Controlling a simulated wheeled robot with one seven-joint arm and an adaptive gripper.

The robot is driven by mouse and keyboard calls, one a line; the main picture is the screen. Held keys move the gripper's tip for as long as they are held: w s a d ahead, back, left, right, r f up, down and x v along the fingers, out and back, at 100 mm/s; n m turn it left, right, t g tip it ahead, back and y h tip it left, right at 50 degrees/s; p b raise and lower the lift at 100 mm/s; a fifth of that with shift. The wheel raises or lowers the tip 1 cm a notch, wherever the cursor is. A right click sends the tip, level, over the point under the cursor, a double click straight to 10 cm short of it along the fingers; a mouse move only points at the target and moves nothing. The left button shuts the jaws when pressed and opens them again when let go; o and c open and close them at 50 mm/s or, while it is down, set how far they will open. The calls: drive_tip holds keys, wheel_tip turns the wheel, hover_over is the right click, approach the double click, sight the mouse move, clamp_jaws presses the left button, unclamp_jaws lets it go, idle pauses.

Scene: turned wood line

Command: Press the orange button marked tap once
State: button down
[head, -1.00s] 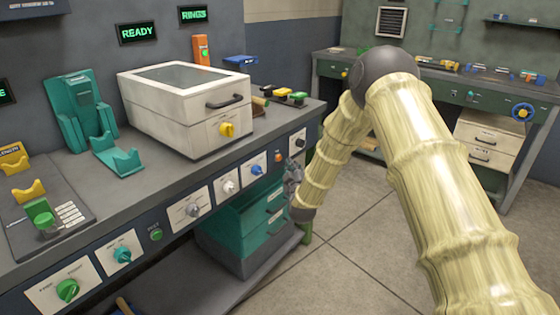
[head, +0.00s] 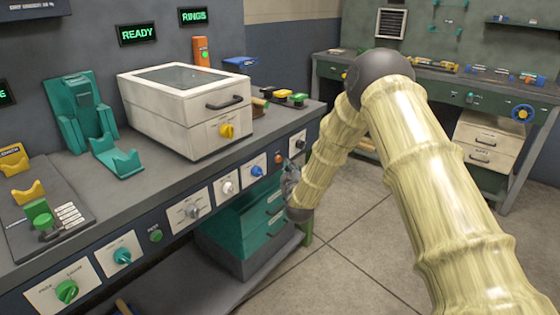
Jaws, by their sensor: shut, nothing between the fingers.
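A small orange button (head: 278,158) sits on the front panel of the grey bench, between a blue knob (head: 257,171) and a white plate with a dark knob (head: 299,143). Its marking is too small to read. My gripper (head: 288,165) is shut and empty, just below and to the right of the button in the picture. It is partly hidden by its small size and the wrist. I cannot tell whether the fingertips touch the panel.
The bench (head: 105,195) carries a white lidded box (head: 185,115), teal holders (head: 82,115) and several coloured blocks. More knobs line its front panel. Teal drawers (head: 250,225) stand underneath. The floor (head: 345,245) to the right is open.

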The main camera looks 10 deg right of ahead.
drive_tip(key=shift+w+a, duration=0.1)
idle(0.7)
drive_tip(key=shift+w+a, duration=0.2)
drive_tip(key=shift+w, duration=0.05)
drive_tip(key=shift+w+a, duration=0.2)
drive_tip(key=shift+w, duration=0.1)
idle(1.0)
drive_tip(key=shift+s, duration=0.1)
drive_tip(key=shift+s+d, duration=0.45)
drive_tip(key=shift+s, duration=0.1)
idle(0.4)
drive_tip(key=s+d, duration=0.1)
drive_tip(key=s, duration=0.1)
drive_tip(key=s+d+p, duration=0.1)
drive_tip(key=s+d, duration=0.1)
idle(0.5)
idle(0.5)
